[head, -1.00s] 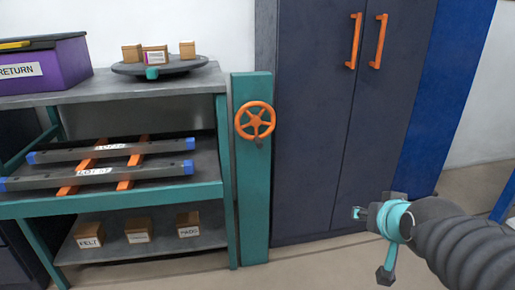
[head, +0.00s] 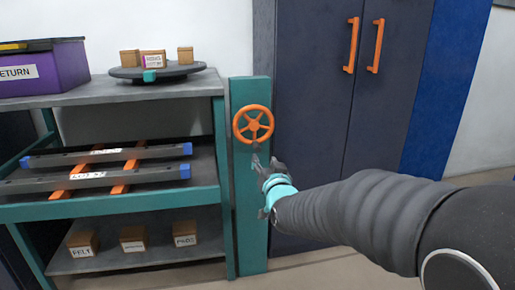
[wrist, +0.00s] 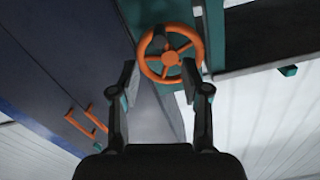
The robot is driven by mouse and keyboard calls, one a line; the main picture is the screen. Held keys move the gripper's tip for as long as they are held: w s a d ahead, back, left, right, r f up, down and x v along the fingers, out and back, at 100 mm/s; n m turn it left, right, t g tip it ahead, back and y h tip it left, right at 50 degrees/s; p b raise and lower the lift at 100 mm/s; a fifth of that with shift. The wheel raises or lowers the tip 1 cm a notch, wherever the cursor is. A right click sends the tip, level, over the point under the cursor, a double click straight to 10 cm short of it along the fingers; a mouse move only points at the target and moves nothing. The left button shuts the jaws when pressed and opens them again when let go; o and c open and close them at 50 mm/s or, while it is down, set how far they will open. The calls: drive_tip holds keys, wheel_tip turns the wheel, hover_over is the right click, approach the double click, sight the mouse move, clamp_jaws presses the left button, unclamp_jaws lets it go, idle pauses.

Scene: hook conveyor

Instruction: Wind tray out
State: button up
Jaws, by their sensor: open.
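The orange handwheel (head: 253,124) is mounted on the teal post (head: 250,210) at the right end of the shelf unit. It also shows beyond my fingertips in the wrist view (wrist: 171,53). My gripper (head: 265,164) is open and empty, just below the wheel, with its fingers pointing up toward it. In the wrist view my gripper (wrist: 158,72) has its two fingers spread, with the lower part of the wheel between and beyond them; I cannot tell whether they touch. The middle shelf (head: 120,206) carries two grey bars (head: 130,153) across orange rails (head: 125,178).
A dark cabinet (head: 310,120) with orange handles (head: 375,46) stands right of the post. A round turntable (head: 155,72) with small boxes and a purple bin (head: 45,70) sit on the top shelf. Labelled boxes (head: 133,238) are on the bottom shelf.

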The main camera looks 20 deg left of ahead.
sight(258, 149)
drive_tip(key=x, duration=1)
drive_tip(key=shift+w+a+p, duration=0.15)
drive_tip(key=shift+w+p, duration=0.2)
drive_tip(key=shift+p, duration=0.05)
clamp_jaws()
